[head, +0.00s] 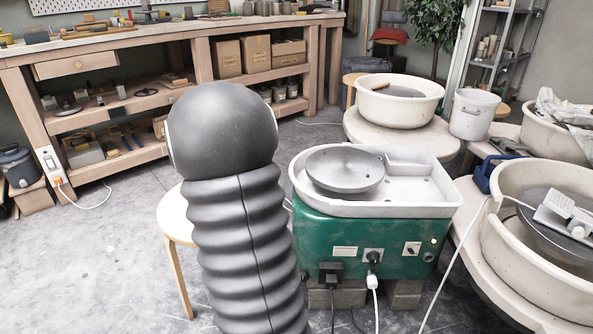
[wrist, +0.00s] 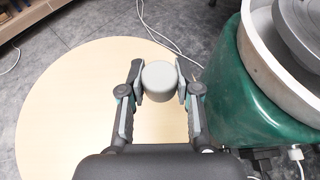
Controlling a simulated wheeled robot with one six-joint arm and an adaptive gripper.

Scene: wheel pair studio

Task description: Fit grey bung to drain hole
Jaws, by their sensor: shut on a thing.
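The grey bung (wrist: 159,76) is a short round plug in the wrist view. My gripper (wrist: 160,85) is shut on it, one finger on each side, and holds it over the pale round stool (wrist: 65,110). In the head view my dark arm hides the gripper and bung. The green potter's wheel (head: 325,235) has a white splash pan (head: 420,208) around a grey wheel head (head: 345,170). The pan lies to the right of my gripper in the wrist view. I cannot clearly make out the drain hole in the pan.
In the head view a second wheel with a cream basin (head: 415,108) stands behind, and another cream basin (head: 530,255) is at right. A white bucket (head: 474,115) is between them. A workbench (head: 120,55) lines the back left. Power cords hang at the green wheel's front.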

